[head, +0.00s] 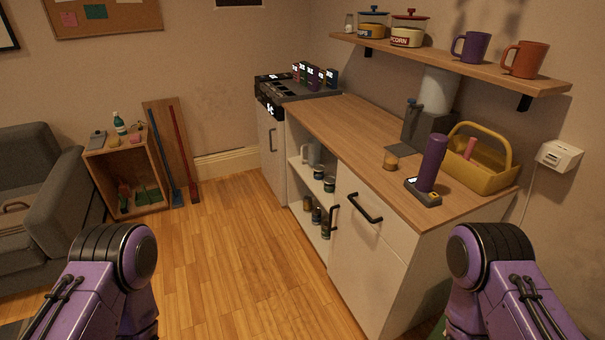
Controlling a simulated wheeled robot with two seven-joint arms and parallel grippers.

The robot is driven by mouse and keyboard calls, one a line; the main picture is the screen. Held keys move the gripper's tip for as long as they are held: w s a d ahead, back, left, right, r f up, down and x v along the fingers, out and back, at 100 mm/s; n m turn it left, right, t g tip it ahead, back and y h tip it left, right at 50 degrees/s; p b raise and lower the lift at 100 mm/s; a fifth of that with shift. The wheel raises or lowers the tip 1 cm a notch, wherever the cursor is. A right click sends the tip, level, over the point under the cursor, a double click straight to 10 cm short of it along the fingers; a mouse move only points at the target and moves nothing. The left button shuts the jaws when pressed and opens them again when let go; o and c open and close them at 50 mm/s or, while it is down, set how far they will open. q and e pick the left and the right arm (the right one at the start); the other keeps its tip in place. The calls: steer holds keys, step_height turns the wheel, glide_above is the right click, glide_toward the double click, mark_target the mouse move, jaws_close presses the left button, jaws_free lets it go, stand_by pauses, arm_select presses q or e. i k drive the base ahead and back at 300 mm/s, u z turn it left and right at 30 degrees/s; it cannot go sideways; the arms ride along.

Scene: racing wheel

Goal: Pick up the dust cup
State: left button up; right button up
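Nothing in the head view is clearly marked as the dust cup. I cannot tell which of these is the dust cup. My two purple arms show at the bottom left and bottom right, away from the counter items. Both grippers are out of view.
A yellow caddy (482,172) stands at the counter's right end. A shelf (450,61) with mugs and jars hangs above. The cabinet has black handles (365,208). The wooden floor (230,250) is clear.

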mark_target(391, 159)
steer(key=z, duration=1.85)
steer(key=k, duration=0.1)
steer(key=u, duration=2.45)
steer(key=i, duration=0.85)
steer(key=z, duration=1.05)
steer(key=i, duration=0.7)
steer(key=z, duration=0.9)
